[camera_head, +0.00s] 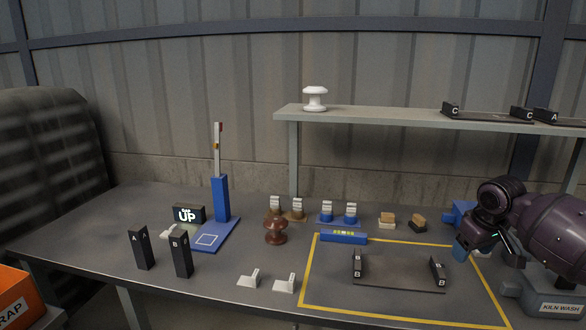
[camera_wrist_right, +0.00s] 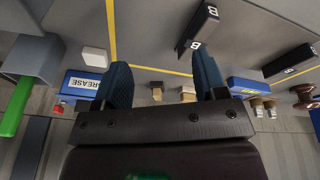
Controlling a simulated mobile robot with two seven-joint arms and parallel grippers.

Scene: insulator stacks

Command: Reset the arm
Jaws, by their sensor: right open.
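My right arm comes in from the right edge in the head view. Its gripper (camera_head: 483,245) hangs over the right side of the table (camera_head: 100,240), near the yellow-taped area. In the right wrist view the two blue fingers of the gripper (camera_wrist_right: 163,82) are spread apart with nothing between them. My left arm and gripper are not in view.
A dark plate (camera_head: 400,272) with B blocks lies inside the yellow tape. A brown insulator (camera_head: 276,230) and a blue stand (camera_head: 221,195) are further left. A white insulator (camera_head: 315,98) stands on the shelf (camera_head: 390,116). A "KILN WASH" container (camera_head: 555,306) is close below my arm.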

